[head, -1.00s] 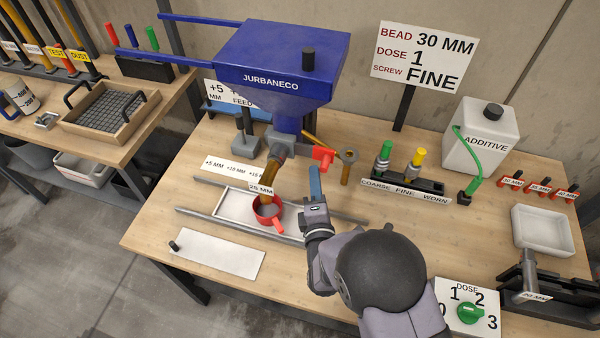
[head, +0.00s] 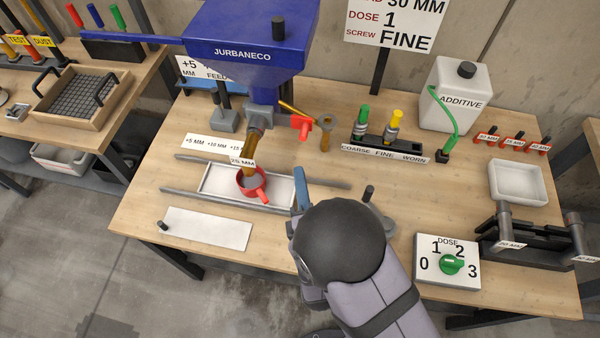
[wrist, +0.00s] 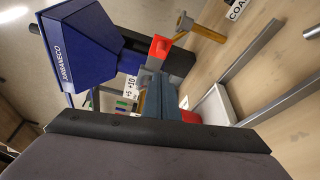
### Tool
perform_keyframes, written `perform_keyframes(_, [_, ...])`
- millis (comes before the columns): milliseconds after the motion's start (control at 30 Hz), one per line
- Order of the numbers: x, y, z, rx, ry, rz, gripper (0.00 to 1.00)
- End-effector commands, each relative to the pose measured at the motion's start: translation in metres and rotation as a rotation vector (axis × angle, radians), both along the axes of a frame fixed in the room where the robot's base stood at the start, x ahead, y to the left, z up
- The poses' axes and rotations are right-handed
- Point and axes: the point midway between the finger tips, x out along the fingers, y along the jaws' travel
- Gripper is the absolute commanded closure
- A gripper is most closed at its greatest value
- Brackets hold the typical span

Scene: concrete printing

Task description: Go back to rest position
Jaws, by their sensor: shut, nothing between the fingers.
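My gripper (head: 301,190) shows as a blue finger tip near the right end of the white tray (head: 293,190) in the head view, mostly hidden behind my dark round wrist joint. In the wrist view its blue-grey fingers (wrist: 163,103) are together with nothing between them. It is apart from the red cup (head: 263,195), which stands in the tray under the brown nozzle (head: 247,157) tagged 25 MM. The blue JURBANECO hopper (head: 250,50) stands above the nozzle. It also shows at the upper left of the wrist view (wrist: 85,45).
Rails (head: 205,200) run beside the tray, and a white plate (head: 207,229) lies in front. A dose box (head: 432,271) with a green knob is at the right front. The screw rack (head: 385,148) and additive canister (head: 462,98) stand behind.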

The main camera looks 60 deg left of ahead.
Motion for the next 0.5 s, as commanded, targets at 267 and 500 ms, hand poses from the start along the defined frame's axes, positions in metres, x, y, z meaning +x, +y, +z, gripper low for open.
perform_keyframes(267, [0.0,0.0,0.0,0.0,0.0,0.0,1.0])
perform_keyframes(500, [0.023,-0.002,0.0,-0.011,0.078,-0.047,1.0])
